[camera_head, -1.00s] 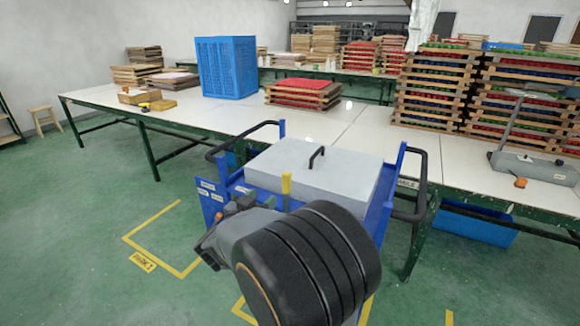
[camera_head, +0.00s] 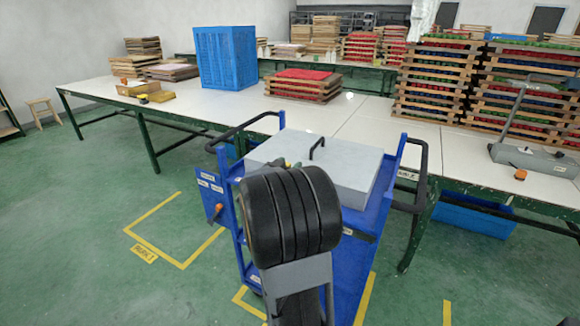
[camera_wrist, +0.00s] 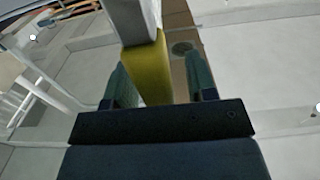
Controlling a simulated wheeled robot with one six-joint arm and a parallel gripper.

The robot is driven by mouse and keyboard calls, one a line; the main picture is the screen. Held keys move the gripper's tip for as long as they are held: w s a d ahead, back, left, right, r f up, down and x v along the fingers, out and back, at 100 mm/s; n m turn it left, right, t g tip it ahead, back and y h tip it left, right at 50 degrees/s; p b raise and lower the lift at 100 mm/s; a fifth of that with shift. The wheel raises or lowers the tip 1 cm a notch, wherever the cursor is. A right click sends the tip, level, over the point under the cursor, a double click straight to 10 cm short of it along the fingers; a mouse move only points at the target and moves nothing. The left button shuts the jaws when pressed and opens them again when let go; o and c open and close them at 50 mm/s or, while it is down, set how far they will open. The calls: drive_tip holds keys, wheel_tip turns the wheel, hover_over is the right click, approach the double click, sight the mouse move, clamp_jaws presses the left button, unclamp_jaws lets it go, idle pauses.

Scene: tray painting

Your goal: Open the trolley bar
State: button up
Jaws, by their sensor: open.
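The blue trolley (camera_head: 358,258) stands against the front of the long table, with a grey lidded box (camera_head: 350,180) on top. Dark curved handles rise at its left (camera_head: 240,130) and right (camera_head: 422,165). In the wrist view, a yellow block (camera_wrist: 148,68) on the end of a grey bar (camera_wrist: 132,20) lies between the two greenish fingers of my gripper (camera_wrist: 160,82). The fingers are apart, with a visible gap on the right side; contact on the left is unclear. In the head view, my black wrist link hides the yellow part and most of my gripper.
An orange-tipped lever (camera_head: 216,210) is at the trolley's left side. The white-topped table (camera_head: 200,108) carries a blue crate (camera_head: 226,57) and stacked wooden trays (camera_head: 302,86). Green floor with a yellow marked bay (camera_head: 160,220) is free at left.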

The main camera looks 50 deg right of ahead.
drive_tip(key=shift+d, duration=0.25)
drive_tip(key=shift+c, duration=0.3)
clamp_jaws()
